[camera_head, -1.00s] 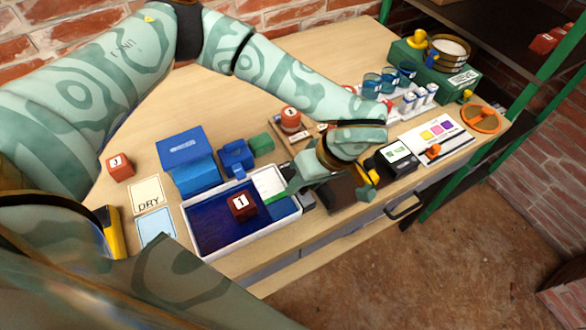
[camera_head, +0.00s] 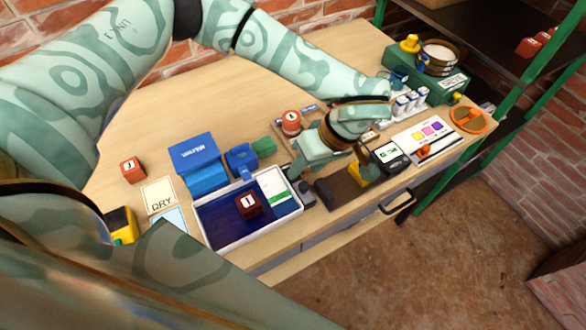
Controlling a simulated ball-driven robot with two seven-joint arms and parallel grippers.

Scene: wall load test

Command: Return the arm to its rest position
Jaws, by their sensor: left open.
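My left arm (camera_head: 290,62) reaches in from the left across the table. Its gripper (camera_head: 298,170) hangs over the table just past the far right corner of a white-rimmed tray (camera_head: 228,247). The gripper is open, and I see nothing held in it. The tray has a dark blue floor, and a dark red cube (camera_head: 248,205) marked 1 sits in it. A white card with a green strip (camera_head: 276,188) lies at the tray's right end. My right gripper does not show.
A blue box (camera_head: 197,160), a small blue device (camera_head: 241,160) and a green block (camera_head: 264,146) stand behind the tray. A red round weight (camera_head: 291,122) is behind the gripper. A dark block (camera_head: 340,192) and a black-and-white meter (camera_head: 388,157) stand to the right.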

